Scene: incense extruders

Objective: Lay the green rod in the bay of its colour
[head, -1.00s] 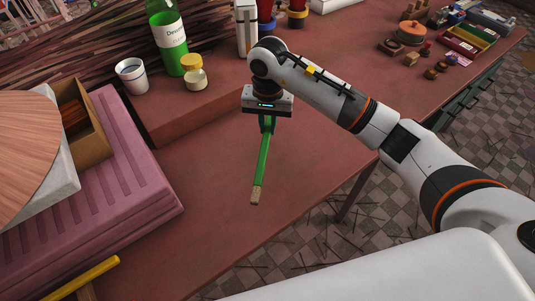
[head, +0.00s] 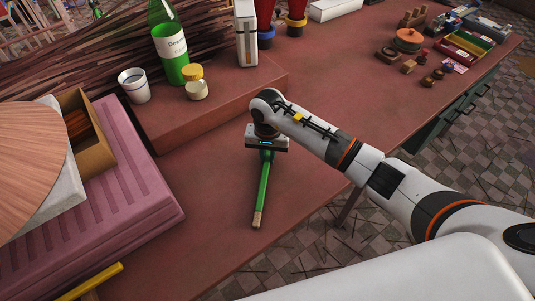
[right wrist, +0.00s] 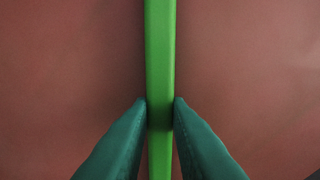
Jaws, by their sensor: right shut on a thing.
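The green rod (head: 262,192) has a pale tan lower end and hangs from my right gripper (head: 266,156), pointing toward the front of the reddish table. In the right wrist view my right gripper (right wrist: 160,106) has its two dark green fingers closed on either side of the rod (right wrist: 160,50). I cannot tell whether the rod touches the table top. A tray with coloured compartments (head: 468,44), red, yellow and green among them, lies at the far right of the table; I cannot tell whether these are the bays. My left gripper is not in view.
A raised reddish block (head: 215,115) carries a green bottle (head: 171,50), a white cup (head: 134,86) and a yellow-lidded jar (head: 196,84). A pink ribbed slab (head: 130,180) lies at left; a yellow bar (head: 92,282) is at lower left. The table around the rod is clear.

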